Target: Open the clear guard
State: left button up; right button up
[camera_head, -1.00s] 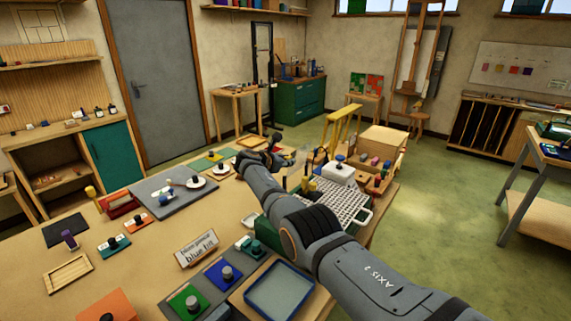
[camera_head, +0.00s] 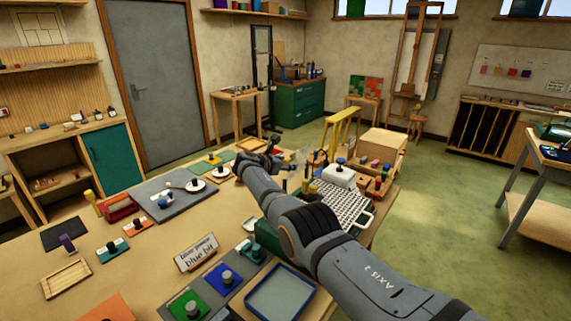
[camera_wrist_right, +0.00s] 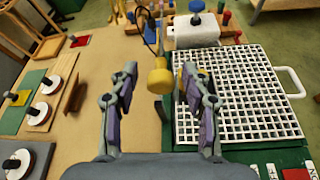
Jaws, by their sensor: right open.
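My right gripper (camera_head: 276,148) reaches over the bench toward a machine with a white grid top (camera_head: 343,203). In the right wrist view my gripper (camera_wrist_right: 159,82) is open, its two fingers apart. A yellow knob (camera_wrist_right: 160,77) shows between and slightly beyond the fingers; I cannot tell whether they touch it. The white grid (camera_wrist_right: 236,95) lies on a green base just right of the fingers. A faint see-through patch (camera_head: 299,156), possibly the clear guard, shows beside the gripper in the head view; its edges and position are unclear. My left gripper is not in view.
A white block with a blue knob (camera_wrist_right: 197,30) stands behind the grid. A yellow frame (camera_head: 343,130) and a wooden box (camera_head: 383,143) stand beyond. White discs on boards lie left of the gripper.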

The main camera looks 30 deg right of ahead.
jog(key=v, duration=1.2)
dwell(0.3)
